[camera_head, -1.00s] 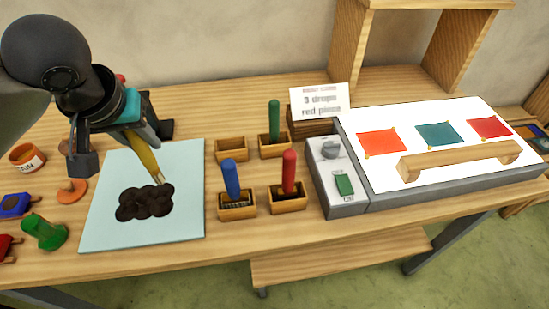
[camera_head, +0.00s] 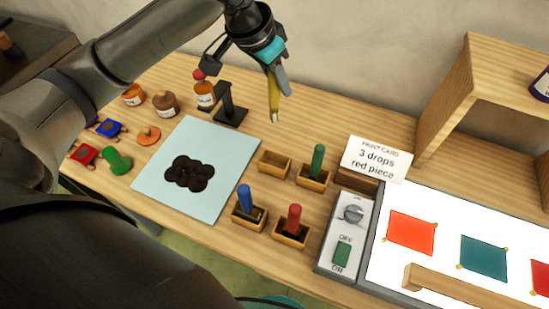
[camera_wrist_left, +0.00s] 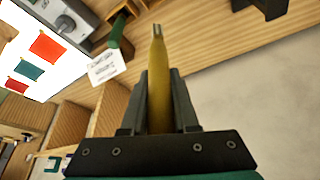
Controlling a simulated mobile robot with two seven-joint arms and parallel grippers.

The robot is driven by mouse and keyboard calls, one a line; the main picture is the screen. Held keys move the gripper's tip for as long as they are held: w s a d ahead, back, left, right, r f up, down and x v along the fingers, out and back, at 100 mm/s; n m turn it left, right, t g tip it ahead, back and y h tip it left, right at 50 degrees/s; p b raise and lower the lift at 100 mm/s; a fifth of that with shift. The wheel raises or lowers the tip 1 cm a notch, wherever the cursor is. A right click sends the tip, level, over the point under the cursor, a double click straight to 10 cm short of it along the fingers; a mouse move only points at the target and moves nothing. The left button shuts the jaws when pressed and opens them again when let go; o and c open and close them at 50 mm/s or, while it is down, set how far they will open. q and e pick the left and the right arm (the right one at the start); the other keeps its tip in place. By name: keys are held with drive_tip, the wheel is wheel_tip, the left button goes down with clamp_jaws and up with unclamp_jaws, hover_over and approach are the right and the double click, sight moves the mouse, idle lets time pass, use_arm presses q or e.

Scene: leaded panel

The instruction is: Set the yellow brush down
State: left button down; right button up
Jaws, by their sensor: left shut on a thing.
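The yellow brush (camera_head: 273,98) is in my left gripper (camera_head: 277,82), which is shut on it. The brush points tip down, near upright, over the back of the table, behind an empty wooden holder (camera_head: 275,163). In the left wrist view the brush (camera_wrist_left: 158,85) sticks out between the two fingers (camera_wrist_left: 158,105). Other holders contain a green brush (camera_head: 317,160), a blue brush (camera_head: 245,199) and a red brush (camera_head: 294,219). My right gripper is not in view.
A pale blue sheet (camera_head: 222,150) with a dark blob (camera_head: 188,173) lies left of the holders. A black stand (camera_head: 230,108) with a red-topped bottle (camera_head: 205,92) is behind it. A card (camera_head: 376,159) reads "3 drops red piece". A light box (camera_head: 450,225) with coloured pieces stands at the right.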

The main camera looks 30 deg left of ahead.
use_arm(q)
wheel_tip(320, 180, down, 20)
drive_tip(key=b, duration=0.3)
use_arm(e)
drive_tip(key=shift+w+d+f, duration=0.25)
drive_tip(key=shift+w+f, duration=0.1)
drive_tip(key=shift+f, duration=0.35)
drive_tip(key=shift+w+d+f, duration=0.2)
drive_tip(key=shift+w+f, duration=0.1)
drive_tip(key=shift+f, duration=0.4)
use_arm(q)
drive_tip(key=c, duration=0.7)
unclamp_jaws()
drive_tip(key=shift+f, duration=0.1)
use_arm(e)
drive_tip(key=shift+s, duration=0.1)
use_arm(q)
drive_tip(key=p+v, duration=0.2)
drive_tip(key=v, duration=1)
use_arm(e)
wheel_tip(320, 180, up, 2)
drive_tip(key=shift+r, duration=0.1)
